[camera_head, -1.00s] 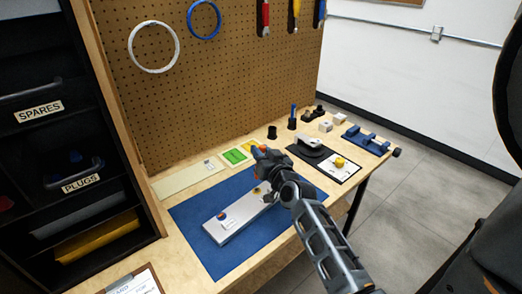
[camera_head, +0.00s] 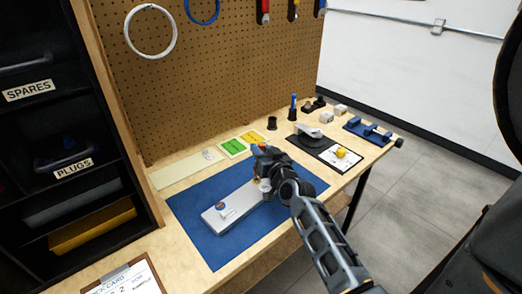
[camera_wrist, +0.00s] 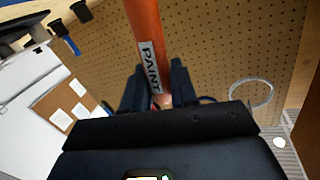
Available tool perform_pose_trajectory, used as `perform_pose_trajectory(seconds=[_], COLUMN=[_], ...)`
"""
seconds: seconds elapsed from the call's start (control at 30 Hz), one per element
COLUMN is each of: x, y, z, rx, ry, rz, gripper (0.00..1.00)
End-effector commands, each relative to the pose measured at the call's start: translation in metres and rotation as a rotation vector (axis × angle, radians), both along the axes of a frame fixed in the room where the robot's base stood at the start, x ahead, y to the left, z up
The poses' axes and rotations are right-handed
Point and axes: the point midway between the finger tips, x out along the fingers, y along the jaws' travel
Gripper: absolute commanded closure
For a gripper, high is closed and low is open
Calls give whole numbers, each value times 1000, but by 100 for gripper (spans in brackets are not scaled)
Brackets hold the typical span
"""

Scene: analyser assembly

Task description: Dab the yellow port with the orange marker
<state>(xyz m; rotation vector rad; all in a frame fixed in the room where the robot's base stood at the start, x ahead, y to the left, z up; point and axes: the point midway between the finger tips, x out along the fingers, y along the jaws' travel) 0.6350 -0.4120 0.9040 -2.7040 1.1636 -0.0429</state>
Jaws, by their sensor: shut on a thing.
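My gripper (camera_head: 262,164) is above the right end of a long pale block (camera_head: 228,210), which lies on the blue mat (camera_head: 205,250). In the wrist view my gripper (camera_wrist: 160,95) is shut on the orange marker (camera_wrist: 145,25), which has a "PAINT" label. The head view shows only a little orange at the gripper. A small yellowish spot (camera_head: 256,182) on the block, close by the gripper, may be the yellow port. The gripper partly covers that area, and I cannot tell whether the marker touches it.
Green (camera_head: 233,147) and yellow (camera_head: 251,137) cards lie behind the mat. A pegboard (camera_head: 240,70) rises behind; a dark drawer cabinet (camera_head: 60,150) stands left.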

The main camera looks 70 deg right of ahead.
Motion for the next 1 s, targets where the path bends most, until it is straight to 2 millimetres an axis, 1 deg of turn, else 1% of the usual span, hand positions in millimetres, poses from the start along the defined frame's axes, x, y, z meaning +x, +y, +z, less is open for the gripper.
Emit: perform_pose_trajectory(seconds=[1.0], x=[0], y=[0], z=[-10], rx=[0], ry=[0], rz=[0], gripper=[100])
